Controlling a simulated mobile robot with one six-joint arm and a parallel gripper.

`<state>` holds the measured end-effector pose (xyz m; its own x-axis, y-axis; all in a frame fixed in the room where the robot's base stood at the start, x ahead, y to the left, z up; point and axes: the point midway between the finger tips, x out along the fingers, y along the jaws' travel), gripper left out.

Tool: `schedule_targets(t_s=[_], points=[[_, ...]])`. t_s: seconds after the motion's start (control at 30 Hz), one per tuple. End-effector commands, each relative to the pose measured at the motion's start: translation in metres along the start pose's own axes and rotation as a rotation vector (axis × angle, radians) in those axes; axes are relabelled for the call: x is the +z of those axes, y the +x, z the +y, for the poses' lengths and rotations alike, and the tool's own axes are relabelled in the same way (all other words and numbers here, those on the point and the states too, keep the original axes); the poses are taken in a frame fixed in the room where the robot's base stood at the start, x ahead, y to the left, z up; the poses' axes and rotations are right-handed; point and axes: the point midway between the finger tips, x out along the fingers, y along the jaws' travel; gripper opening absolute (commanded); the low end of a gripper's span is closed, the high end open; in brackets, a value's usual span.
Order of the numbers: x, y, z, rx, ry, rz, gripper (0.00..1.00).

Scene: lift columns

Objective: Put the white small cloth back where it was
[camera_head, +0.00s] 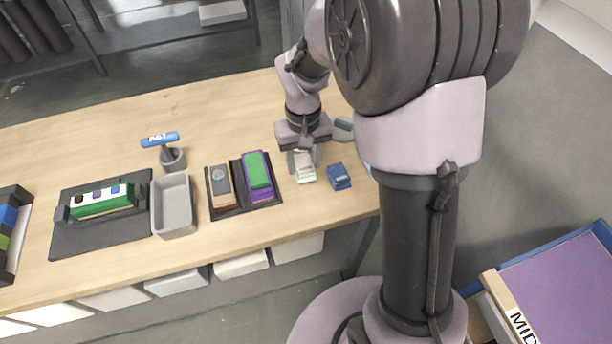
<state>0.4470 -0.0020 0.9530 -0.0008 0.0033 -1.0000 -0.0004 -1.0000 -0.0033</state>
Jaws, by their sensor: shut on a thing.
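The white small cloth (304,168) is on the right part of the wooden table, a small pale folded stack. My gripper (303,160) points down over it and is shut on it, one finger on each side. The cloth is at or just above the table top; I cannot tell which. A blue folded cloth (339,176) lies just to the right of it, apart from it. My gripper's body hides the cloth's far edge.
Left of the cloth, a dark two-part tray (237,190) holds a brown-grey block and a green-and-purple block. A grey dish (343,130) sits behind my gripper. The table's back middle is clear.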

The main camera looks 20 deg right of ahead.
Motion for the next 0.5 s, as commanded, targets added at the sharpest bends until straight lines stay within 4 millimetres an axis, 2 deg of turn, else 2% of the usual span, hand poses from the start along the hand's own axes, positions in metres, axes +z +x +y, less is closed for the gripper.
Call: schedule_targets(t_s=[0.03, 0.23, 0.5], points=[[0.001, 0.015, 0.000, 0.000, 0.000, -0.002, 0.00], [0.000, 0.054, 0.000, 0.000, 0.000, -0.001, 0.00], [0.000, 0.053, 0.000, 0.000, 0.000, 0.001, 0.00]])
